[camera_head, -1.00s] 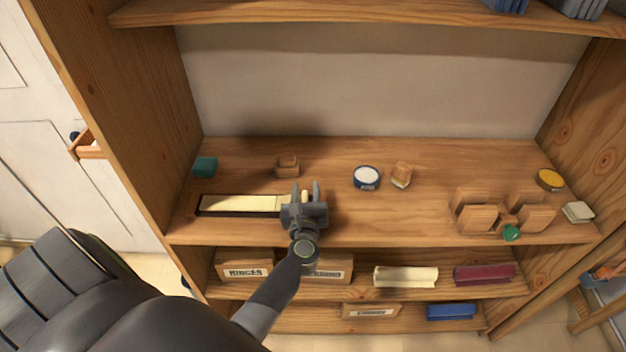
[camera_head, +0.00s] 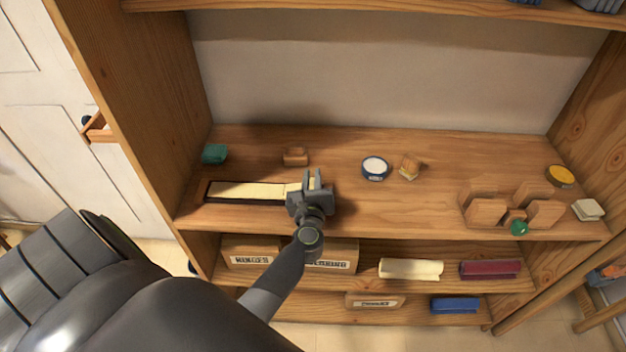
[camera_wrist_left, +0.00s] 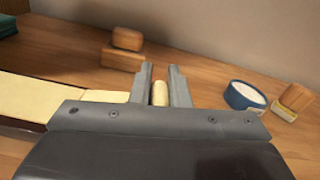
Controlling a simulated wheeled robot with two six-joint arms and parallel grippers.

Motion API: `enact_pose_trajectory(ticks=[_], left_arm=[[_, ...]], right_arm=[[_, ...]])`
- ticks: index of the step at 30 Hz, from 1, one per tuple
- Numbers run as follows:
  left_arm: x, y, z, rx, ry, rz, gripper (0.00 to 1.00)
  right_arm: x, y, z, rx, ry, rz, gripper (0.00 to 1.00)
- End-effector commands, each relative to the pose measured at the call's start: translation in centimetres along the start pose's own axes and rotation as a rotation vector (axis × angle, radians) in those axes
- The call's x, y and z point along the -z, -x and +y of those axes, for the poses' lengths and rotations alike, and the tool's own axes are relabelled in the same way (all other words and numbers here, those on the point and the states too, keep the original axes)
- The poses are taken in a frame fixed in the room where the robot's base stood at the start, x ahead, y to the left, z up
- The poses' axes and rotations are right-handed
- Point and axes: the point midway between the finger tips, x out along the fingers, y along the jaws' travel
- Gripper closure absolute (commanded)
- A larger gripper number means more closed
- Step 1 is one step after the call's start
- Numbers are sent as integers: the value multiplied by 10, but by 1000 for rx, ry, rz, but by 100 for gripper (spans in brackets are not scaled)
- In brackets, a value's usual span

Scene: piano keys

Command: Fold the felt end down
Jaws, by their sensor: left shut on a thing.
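A cream felt strip (camera_head: 245,191) lies along a long dark-edged piece (camera_head: 208,196) on the left of the middle shelf. The strip also shows at the left in the left wrist view (camera_wrist_left: 45,99). My left gripper (camera_head: 312,180) is at the strip's right end, shut on the cream felt end (camera_wrist_left: 160,93), which shows between the two fingers in the left wrist view. The gripper body hides the stretch of strip just beside the fingers, so I cannot tell how far the end is bent. My right gripper is not in view.
Behind the strip sit a wooden block (camera_head: 295,156) and a teal block (camera_head: 215,153). A blue-rimmed round tin (camera_head: 375,168) and a small wood block (camera_head: 410,167) are to the right. Several wooden blocks (camera_head: 485,211) stand further right. The shelf between is clear.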

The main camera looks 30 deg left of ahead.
Motion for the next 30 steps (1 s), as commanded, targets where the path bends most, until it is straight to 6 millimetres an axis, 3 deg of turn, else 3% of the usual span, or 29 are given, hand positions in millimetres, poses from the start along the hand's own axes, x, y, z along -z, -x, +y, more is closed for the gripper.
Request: enact_pose_trajectory(ticks=[9,19,20,24,30], left_arm=[[-19,0,8,1,256,-3,100],[-21,0,8,1,271,-2,100],[-21,0,8,1,271,-2,81],[-21,0,8,1,271,-2,63],[-20,0,8,1,270,-1,63]], right_arm=[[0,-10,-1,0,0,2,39],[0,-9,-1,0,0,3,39],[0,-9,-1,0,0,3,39],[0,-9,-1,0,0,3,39],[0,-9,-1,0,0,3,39]])
